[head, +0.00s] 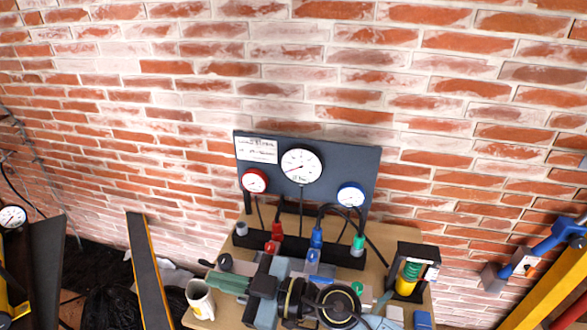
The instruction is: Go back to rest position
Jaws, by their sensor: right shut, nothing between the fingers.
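My right gripper (260,283) shows low in the middle of the head view, over the workbench (205,322). It is shut and empty. Its dark and blue-grey parts are hard to tell apart from the clutter beside and under it. Dark round parts, with cables around them, show just to its right. The lower edge of the picture cuts this area off. My left gripper is not in view.
Behind stands a dark gauge panel (335,165) with hoses and coloured couplings, against a brick wall (130,85). A blue device (550,243) and yellow beam (548,293) are far right.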

